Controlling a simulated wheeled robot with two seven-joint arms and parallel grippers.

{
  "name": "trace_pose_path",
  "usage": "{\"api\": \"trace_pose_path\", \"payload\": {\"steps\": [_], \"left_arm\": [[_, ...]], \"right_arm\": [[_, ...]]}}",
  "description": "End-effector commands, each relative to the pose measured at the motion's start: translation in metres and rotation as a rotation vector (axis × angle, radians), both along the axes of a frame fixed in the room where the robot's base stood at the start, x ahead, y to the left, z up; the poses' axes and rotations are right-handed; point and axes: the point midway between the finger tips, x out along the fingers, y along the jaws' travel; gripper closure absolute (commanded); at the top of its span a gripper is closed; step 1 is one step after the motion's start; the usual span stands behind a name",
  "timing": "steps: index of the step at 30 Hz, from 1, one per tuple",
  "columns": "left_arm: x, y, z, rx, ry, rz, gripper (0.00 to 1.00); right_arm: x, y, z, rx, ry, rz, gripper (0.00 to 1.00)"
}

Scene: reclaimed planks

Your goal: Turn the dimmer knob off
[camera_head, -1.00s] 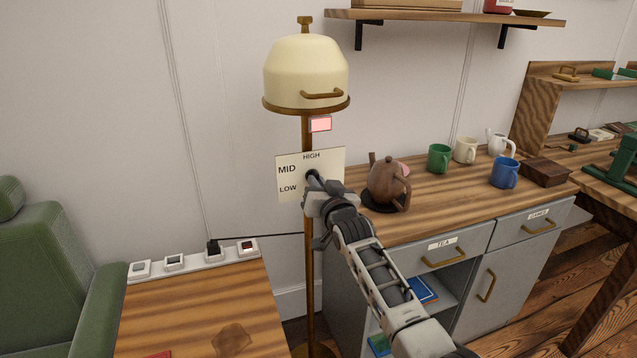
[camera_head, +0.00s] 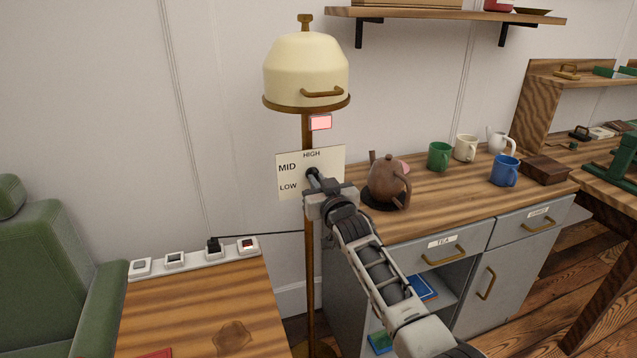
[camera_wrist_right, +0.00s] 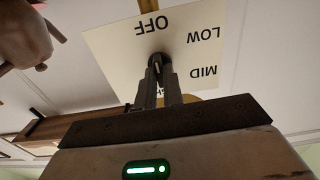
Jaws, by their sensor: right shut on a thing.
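The dimmer plate (camera_head: 332,163) is a pale square on the brass lamp post, marked HIGH, MID and LOW in the head view. In the right wrist view the plate (camera_wrist_right: 112,52) appears inverted, with OFF, LOW and MID readable. My right gripper (camera_head: 313,175) is in front of the plate. In the wrist view its fingers (camera_wrist_right: 158,66) are shut on the small dark dimmer knob (camera_wrist_right: 158,58) at the plate's middle. The fingers cover most of the knob, so I cannot tell its pointer's direction. My left gripper is not in view.
The cream lamp shade (camera_head: 306,72) is above, with a lit pinkish indicator (camera_head: 320,123) below it. A brown teapot (camera_head: 386,181) stands on the counter close to the right of my gripper. A green chair (camera_head: 50,285) is at left.

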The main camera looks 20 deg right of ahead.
Motion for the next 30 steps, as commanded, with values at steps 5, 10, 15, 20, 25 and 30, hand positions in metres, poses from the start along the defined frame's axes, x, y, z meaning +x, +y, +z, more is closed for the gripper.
{"api": "trace_pose_path", "payload": {"steps": [5, 10, 15, 20, 25, 30], "left_arm": [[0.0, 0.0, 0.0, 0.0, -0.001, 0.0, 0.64], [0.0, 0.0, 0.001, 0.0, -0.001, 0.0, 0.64], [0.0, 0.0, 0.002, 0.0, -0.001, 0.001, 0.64], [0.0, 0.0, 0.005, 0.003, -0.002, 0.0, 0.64], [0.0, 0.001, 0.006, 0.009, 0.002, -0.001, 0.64], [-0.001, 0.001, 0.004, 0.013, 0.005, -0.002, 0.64]], "right_arm": [[0.0, 0.0, 0.001, -0.004, -0.002, 0.0, 0.69], [0.0, 0.0, 0.001, -0.002, -0.001, 0.0, 0.69], [-0.003, 0.0, 0.001, -0.001, -0.001, 0.0, 0.69], [-0.021, -0.001, 0.0, -0.002, 0.0, 0.0, 0.69], [-0.054, -0.002, 0.0, 0.0, 0.0, 0.001, 0.69], [-0.093, -0.003, -0.001, -0.001, 0.0, 0.0, 0.69]]}}
